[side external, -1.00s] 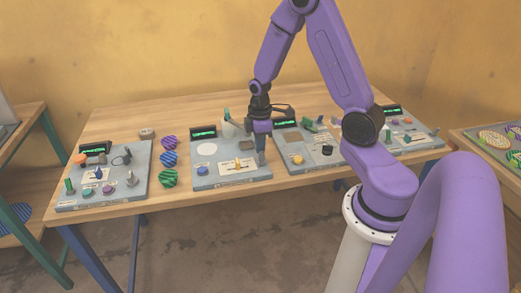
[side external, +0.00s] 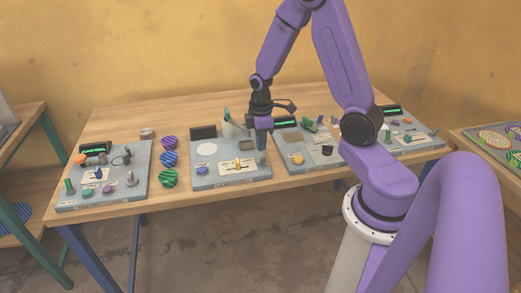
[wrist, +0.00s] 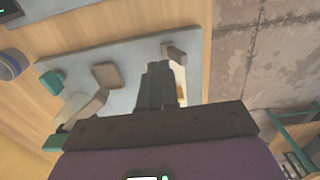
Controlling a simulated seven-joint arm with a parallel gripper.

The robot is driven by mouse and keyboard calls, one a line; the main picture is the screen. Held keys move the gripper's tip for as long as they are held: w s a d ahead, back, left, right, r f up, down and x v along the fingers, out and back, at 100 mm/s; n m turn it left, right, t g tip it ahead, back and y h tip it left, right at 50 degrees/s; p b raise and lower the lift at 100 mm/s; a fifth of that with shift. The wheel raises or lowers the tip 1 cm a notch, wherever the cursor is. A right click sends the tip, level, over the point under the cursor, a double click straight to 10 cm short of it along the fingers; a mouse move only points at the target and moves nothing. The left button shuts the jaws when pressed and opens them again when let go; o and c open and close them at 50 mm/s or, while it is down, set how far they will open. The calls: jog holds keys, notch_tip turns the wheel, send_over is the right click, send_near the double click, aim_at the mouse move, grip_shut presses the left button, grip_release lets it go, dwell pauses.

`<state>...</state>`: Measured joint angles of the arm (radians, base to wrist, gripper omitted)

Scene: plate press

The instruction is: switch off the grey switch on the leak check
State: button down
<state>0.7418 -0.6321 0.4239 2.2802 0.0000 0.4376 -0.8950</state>
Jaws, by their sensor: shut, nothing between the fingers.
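My gripper (side external: 261,152) is shut and empty, pointing down over the right part of the second panel (side external: 215,180) from the left. In the wrist view its closed fingertips (wrist: 157,70) are low over this grey panel, beside a grey-brown block-shaped control (wrist: 174,52) near the panel's front right corner, apparently the grey switch. I cannot tell whether they touch. The panel's display (side external: 203,132) is dark. Its yellow control (side external: 238,163) on a white plate stands left of my gripper. The labels are too small to read, and the gripper partly hides this corner in the side view.
A left panel (side external: 110,172), a third panel (side external: 320,160) and a far right panel stand on the same wooden table, with lit displays. Striped discs (side external: 168,158) lie between the first two panels.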

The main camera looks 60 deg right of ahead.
jog(key=shift+w+d+r, duration=0.15)
jog(key=shift+d+r, duration=0.05)
jog(key=shift+r, duration=1.1)
jog(key=shift+w+d+r, duration=0.15)
jog(key=shift+r, duration=1.1)
jog(key=shift+a, duration=0.1)
jog(key=s+a+r+n, duration=0.1)
jog(key=s+a+r, duration=0.25)
jog(key=a, duration=0.55)
jog(key=s+a+r+n, duration=0.1)
jog(key=s+a, duration=0.3)
jog(key=s, duration=0.5)
jog(key=s+a+r+n, duration=0.1)
jog(key=s+a+r, duration=0.2)
jog(key=s, duration=0.6)
jog(key=shift+s+a+n, duration=0.3)
jog(key=shift+a, duration=0.65)
jog(key=shift+r, duration=0.1)
